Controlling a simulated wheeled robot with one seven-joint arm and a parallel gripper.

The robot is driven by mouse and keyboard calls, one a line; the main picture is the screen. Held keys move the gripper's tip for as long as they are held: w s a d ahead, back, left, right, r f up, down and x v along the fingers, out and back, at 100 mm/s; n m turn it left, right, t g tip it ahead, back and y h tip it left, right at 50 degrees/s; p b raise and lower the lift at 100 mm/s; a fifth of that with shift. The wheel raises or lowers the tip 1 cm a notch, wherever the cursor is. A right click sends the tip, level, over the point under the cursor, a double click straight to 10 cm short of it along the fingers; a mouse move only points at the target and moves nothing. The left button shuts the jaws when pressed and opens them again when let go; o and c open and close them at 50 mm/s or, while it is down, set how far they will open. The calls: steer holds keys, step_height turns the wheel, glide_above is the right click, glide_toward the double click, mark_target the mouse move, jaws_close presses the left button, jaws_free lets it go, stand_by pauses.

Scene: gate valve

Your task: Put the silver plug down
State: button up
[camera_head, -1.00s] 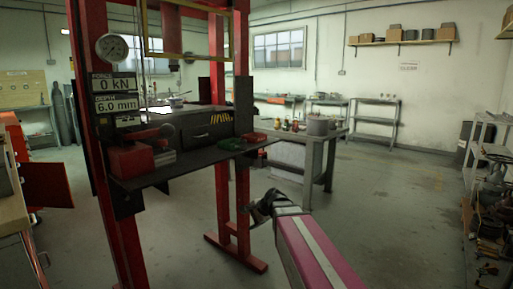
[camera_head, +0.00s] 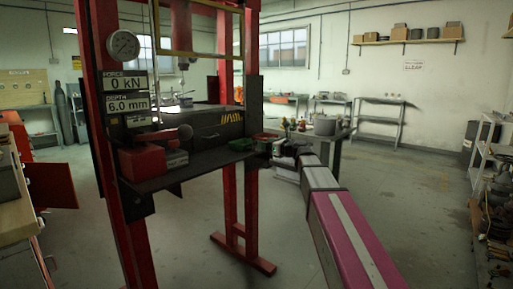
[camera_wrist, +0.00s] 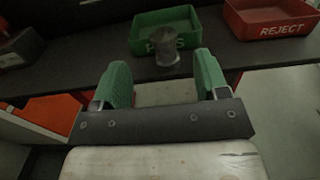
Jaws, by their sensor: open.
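The silver plug (camera_wrist: 167,51) is a short dark-grey cylinder in the wrist view. It shows upright at the front of the black shelf (camera_wrist: 60,74), before the green tray (camera_wrist: 146,30) marked PASS, and covers part of its lettering. My gripper (camera_wrist: 163,68) is open, its two green-padded fingers apart on either side of the plug's line, with a gap to each side. I cannot tell whether the plug's base touches the shelf. In the head view my gripper is small and dark at the shelf's right end, by the green tray (camera_head: 241,145); the plug cannot be made out there.
A red tray (camera_wrist: 272,17) marked REJECT sits right of the green tray. The red press frame (camera_head: 229,205) stands around the shelf. A red block (camera_head: 142,162) lies at the shelf's left. A grey workbench (camera_head: 338,150) stands behind my arm. Floor to the right is open.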

mark_target(255, 141)
steer(key=x, duration=0.7)
steer(key=shift+w+a, duration=0.15)
steer(key=shift+w, duration=0.2)
steer(key=shift+c, duration=0.4)
jaws_close()
